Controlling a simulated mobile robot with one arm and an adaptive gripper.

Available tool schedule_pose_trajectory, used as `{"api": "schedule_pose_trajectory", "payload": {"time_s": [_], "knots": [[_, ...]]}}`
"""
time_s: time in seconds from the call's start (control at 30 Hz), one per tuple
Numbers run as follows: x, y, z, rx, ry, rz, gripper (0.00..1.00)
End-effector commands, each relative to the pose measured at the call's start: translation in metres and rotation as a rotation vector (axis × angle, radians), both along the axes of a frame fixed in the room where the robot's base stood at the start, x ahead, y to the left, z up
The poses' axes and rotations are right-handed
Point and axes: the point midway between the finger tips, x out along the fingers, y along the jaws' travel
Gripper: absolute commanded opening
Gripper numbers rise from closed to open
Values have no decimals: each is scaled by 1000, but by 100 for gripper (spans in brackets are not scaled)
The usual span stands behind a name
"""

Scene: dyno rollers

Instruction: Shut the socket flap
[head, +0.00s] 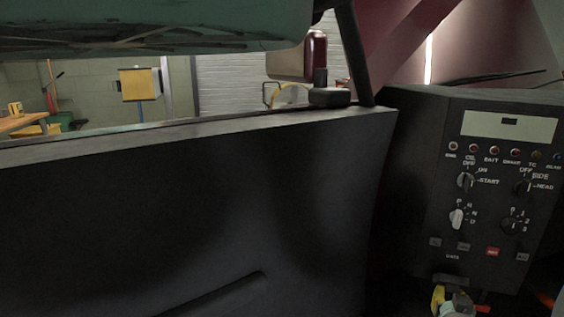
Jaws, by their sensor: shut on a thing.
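A dark control panel (505,190) stands at the right in the head view, with a screen, lamps, knobs and small buttons. A small dark lip or cover (450,279) juts out near its lower edge. Just below it is a small yellow, grey and red piece (456,303), cut by the bottom of the picture. I cannot tell whether the cover is the socket flap, or how far open it stands. I cannot make out my gripper, and its contact with the flap does not show.
A large dark panel (180,185), like a door, fills the left and middle, with a raised handle-like bar (215,297) low on it. A dark slanted post (354,55) rises beside the control panel. Beyond are a yellow sign (138,84) and a workbench (25,122).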

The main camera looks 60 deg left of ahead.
Motion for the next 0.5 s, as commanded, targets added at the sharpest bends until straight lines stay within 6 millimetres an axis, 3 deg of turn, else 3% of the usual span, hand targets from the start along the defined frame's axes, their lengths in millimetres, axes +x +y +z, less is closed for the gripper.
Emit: {"api": "schedule_pose_trajectory", "payload": {"time_s": [0.5], "knots": [[-2, -2, 19, 1, 0, -2, 0]]}}
